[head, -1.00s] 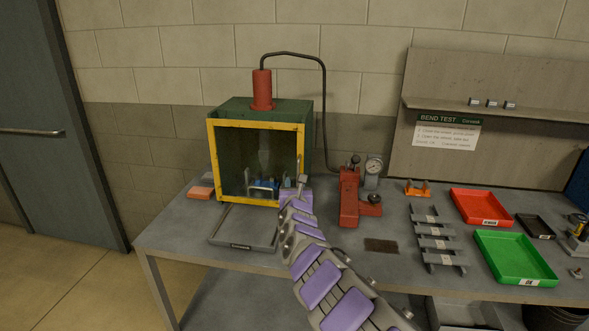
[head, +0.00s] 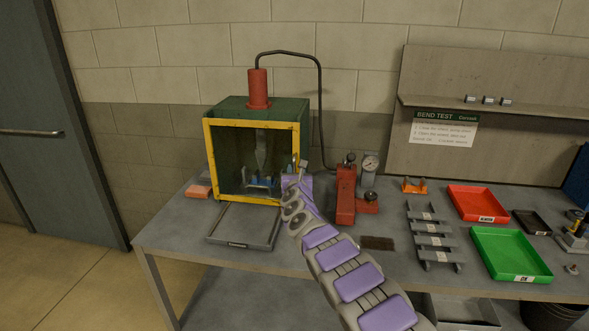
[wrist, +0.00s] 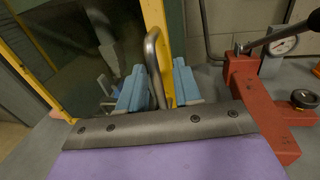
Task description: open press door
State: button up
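The press (head: 262,107) is a dark green box with a red cylinder on top. Its door (head: 252,124) has a yellow frame and a clear pane, and looks shut against the box front. The door handle (wrist: 154,68) is a bent grey bar at the frame's right side. My gripper (head: 297,180) is at that right side in the head view. In the wrist view its blue fingers (wrist: 160,88) are apart, one on each side of the handle. A gap shows between the handle and the right finger. I cannot tell whether the left finger touches the handle.
A red hand pump (head: 346,195) with a gauge stands just right of my gripper, joined by a hose to the press. A grey tray-like frame (head: 243,246) lies in front of the door. Red (head: 478,203) and green (head: 510,255) trays are at the right.

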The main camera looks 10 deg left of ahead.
jog(key=shift+w+a+r, duration=0.1)
jog(key=shift+w+a, duration=0.3)
jog(key=shift+w, duration=0.15)
jog(key=shift+w+a+f, duration=0.2)
jog(key=shift+w+a, duration=0.25)
jog(key=shift+w, duration=0.3)
jog(key=shift+d, duration=0.4)
jog(key=shift+c, duration=0.3)
jog(key=shift+a, duration=0.2)
grip_shut()
